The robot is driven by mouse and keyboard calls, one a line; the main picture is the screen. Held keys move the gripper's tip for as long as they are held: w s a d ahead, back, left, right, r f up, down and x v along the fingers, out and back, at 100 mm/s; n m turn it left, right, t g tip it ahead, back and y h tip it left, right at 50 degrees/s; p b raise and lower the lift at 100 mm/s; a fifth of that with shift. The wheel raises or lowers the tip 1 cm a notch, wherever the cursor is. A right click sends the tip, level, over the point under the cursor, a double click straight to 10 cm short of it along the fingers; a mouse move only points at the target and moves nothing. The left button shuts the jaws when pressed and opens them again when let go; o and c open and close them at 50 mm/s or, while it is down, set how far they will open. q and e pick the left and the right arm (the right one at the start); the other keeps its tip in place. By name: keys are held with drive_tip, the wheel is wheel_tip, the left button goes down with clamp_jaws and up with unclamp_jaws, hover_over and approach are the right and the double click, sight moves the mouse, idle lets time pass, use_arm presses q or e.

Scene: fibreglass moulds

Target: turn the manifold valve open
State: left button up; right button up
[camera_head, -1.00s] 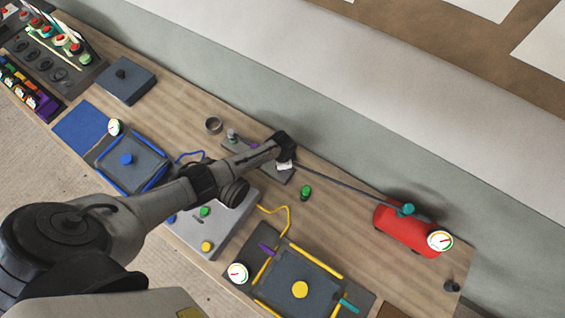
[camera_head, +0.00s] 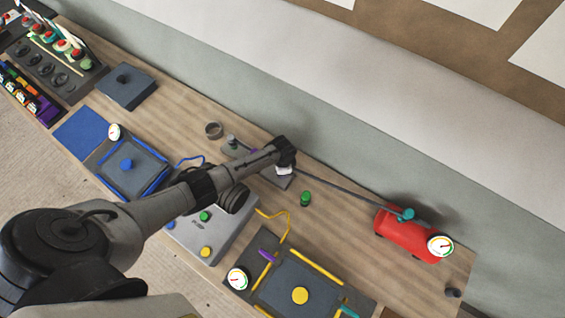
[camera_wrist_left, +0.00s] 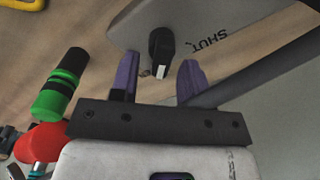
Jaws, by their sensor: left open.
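The manifold valve is a black knob with a white mark (camera_wrist_left: 161,50) on a grey plate (camera_wrist_left: 205,18) lettered SHUT in the left wrist view. The white mark points towards my gripper, and the lettering is to its right. My left gripper (camera_wrist_left: 158,76) is open, its purple fingers on either side of the knob's near end, with gaps showing on both sides. In the head view the manifold plate (camera_head: 230,149) is partly covered by my left arm and gripper (camera_head: 284,171); the valve is hidden there. My right gripper is not in view.
A green-topped fitting (camera_head: 305,198) stands right of the plate. It looks like the green and black piece (camera_wrist_left: 61,83) in the wrist view. A dark hose (camera_head: 345,188) runs to a red tank (camera_head: 403,232). A grey box with coloured buttons (camera_head: 215,243) lies below my arm.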

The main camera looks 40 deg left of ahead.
use_arm(q)
wheel_tip(320, 180, up, 14)
drive_tip(key=shift+f+p, duration=0.25)
drive_tip(key=shift+p, duration=0.05)
idle(0.8)
